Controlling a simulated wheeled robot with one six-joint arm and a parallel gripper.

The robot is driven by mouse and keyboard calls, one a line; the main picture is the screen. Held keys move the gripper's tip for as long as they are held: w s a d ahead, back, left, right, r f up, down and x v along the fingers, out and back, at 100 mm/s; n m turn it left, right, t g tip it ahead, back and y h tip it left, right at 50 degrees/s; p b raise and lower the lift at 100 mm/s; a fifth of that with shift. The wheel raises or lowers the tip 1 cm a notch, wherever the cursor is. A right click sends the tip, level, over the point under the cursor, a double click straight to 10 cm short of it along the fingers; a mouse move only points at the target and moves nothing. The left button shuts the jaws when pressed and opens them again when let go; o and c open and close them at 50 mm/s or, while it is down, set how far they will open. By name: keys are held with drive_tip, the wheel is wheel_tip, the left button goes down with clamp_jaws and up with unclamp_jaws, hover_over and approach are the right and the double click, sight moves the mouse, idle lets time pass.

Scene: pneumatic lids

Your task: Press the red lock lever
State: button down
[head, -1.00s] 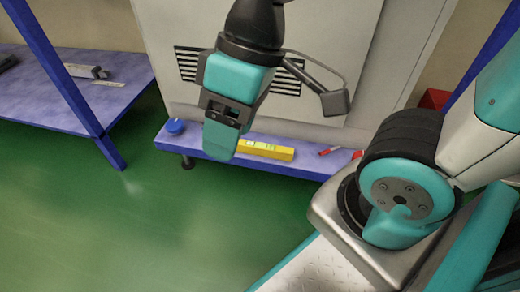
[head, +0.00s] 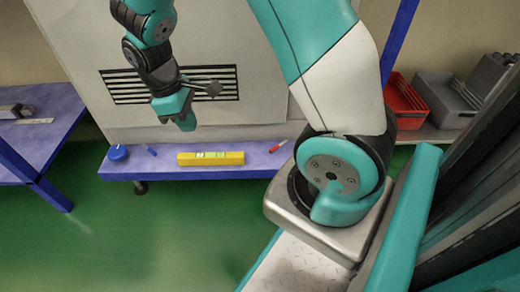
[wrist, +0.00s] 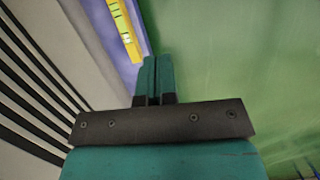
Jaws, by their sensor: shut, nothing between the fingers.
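My gripper (head: 187,123) hangs in front of the pale grey cabinet's vent slots, above the low blue shelf, in the head view. In the wrist view its two teal fingers (wrist: 154,75) are together with nothing between them. No red lock lever can be made out in either view. A small red stick-like thing (head: 278,146) lies on the shelf, apart from my gripper; I cannot tell it to be a lever. The grey cabinet (head: 260,60) shows only in part.
On the blue shelf (head: 165,172) lie a yellow level (head: 210,158) and a round blue thing (head: 118,153). A blue bench (head: 50,140) stands at left. A red bin (head: 402,100) and grey bins (head: 445,95) stand at right. The green floor (head: 160,240) in front is clear.

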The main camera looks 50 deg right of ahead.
sight(278, 146)
drive_tip(key=d+f+g+h, duration=0.1)
drive_tip(key=d+f, duration=0.4)
drive_tip(key=d+f+n+g+h, duration=0.1)
drive_tip(key=d+f+h, duration=0.1)
drive_tip(key=d+f, duration=0.2)
drive_tip(key=s+d+f+g+h, duration=0.1)
drive_tip(key=d+f+g, duration=0.1)
drive_tip(key=d+f, duration=0.3)
drive_tip(key=shift+s+d+f+n, duration=0.1)
drive_tip(key=shift+d+f+n, duration=0.25)
drive_tip(key=shift+f, duration=0.35)
drive_tip(key=shift+s+d+f+h, duration=0.2)
drive_tip(key=shift+d+f+h, duration=0.05)
drive_tip(key=shift+h, duration=0.05)
drive_tip(key=b+x, duration=0.5)
drive_tip(key=x, duration=0.5)
drive_tip(key=shift+s, duration=0.1)
drive_tip(key=shift+a+r, duration=0.1)
